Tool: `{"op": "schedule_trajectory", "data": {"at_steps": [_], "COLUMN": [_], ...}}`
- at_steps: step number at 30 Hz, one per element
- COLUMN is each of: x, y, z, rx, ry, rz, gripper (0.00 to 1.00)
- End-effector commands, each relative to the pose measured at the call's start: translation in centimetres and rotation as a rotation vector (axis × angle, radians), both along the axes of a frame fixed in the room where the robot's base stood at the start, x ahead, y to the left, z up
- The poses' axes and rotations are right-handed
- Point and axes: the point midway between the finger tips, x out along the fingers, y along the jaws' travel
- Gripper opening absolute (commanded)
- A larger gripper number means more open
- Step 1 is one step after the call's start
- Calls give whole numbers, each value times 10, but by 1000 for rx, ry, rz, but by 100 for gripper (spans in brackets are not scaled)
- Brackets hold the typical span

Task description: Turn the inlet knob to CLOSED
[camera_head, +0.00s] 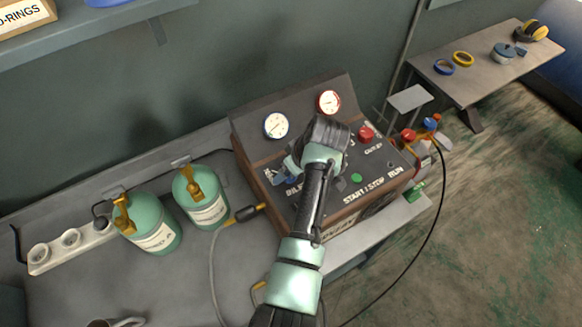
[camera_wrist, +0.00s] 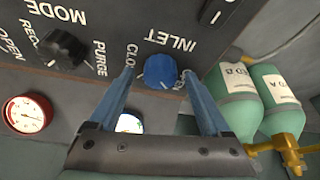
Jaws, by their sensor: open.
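The blue inlet knob (camera_wrist: 160,70) is on the dark panel of the recharge machine (camera_head: 250,135), below upside-down INLET lettering in the wrist view. The CLOSED label lies to its left, and the partly hidden OPEN label to its right. My gripper (camera_wrist: 157,77) is open, with one blue finger on each side of the knob. I cannot tell whether the fingers touch it, and its pointer direction is unclear. In the head view my gripper (camera_head: 284,177) is over the left part of the panel, and my wrist hides much of the controls.
A black mode knob (camera_wrist: 65,50) is beside the inlet knob in the wrist view. A red knob (camera_head: 366,133) and a green button (camera_head: 356,178) are on the panel. Two gauges (camera_head: 276,125) (camera_head: 329,102) stand behind. Green cylinders (camera_head: 152,235) (camera_head: 205,210) stand left of the machine.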

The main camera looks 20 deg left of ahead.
Motion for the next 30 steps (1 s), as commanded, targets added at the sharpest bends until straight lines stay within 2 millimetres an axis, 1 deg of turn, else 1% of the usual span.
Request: {"op": "schedule_trajectory", "data": {"at_steps": [1,2,6,14,15,23,30], "x": [0,0,0,0,0,-1,-2], "y": [0,0,0,0,0,0,1], "z": [0,0,0,0,0,1,2], "rx": [0,0,0,0,0,-1,-1], "ry": [0,0,0,0,0,1,2], "rz": [0,0,0,0,-1,-26,-144], "gripper": [80,74,49,2,0,0,0]}}
